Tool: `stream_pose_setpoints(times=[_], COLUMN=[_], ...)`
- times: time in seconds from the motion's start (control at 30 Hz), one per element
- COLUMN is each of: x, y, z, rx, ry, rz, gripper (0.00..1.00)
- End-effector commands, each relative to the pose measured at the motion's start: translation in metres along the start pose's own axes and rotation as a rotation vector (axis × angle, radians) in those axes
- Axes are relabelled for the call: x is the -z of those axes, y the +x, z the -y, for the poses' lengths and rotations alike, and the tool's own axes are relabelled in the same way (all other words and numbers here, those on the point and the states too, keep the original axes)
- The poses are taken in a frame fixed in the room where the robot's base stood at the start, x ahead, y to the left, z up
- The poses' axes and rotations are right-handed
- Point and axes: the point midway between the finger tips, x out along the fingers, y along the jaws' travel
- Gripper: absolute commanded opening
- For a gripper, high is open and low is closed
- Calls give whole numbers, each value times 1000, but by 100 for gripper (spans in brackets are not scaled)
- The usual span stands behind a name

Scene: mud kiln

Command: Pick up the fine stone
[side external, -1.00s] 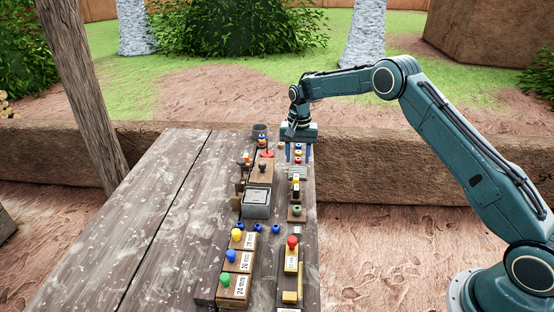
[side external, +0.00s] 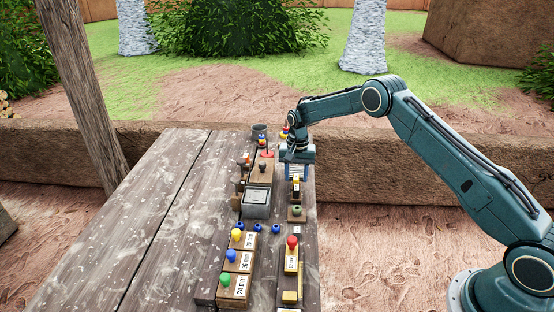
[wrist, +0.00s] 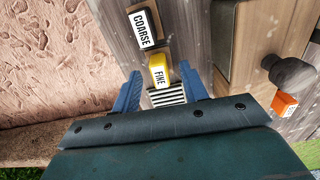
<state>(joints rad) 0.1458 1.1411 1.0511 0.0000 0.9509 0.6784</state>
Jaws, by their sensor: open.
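The fine stone (wrist: 161,68) is a small yellow block with a white label reading FINE, seen in the wrist view. It lies between and a little ahead of the two blue fingers of my gripper (wrist: 160,76). A light striped piece (wrist: 168,96) sits just behind it, between the fingers. A dark block labelled COARSE (wrist: 143,28) stands beyond it on a wooden base. In the side view my gripper (side external: 297,172) points down over the right-hand row on the table and partly hides the stone there. My gripper is open and holds nothing; I cannot tell its exact height over the stone.
A wooden block with a dark knob (wrist: 292,72) and an orange tag stands to the right in the wrist view. On the table (side external: 150,230), a grey tin (side external: 256,205), a red-topped yellow piece (side external: 291,258) and several coloured knobs stand close by. The table's left side is clear.

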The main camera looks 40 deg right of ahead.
Motion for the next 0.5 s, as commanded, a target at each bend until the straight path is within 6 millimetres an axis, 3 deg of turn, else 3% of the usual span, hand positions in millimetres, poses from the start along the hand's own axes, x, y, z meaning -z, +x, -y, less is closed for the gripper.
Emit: stream_pose_setpoints(times=[0.17,0.5], x=[0,0], y=[14,14], z=[0,0], rx=[1,1], ry=[0,0], rz=[-1,-1], gripper=[44,44])
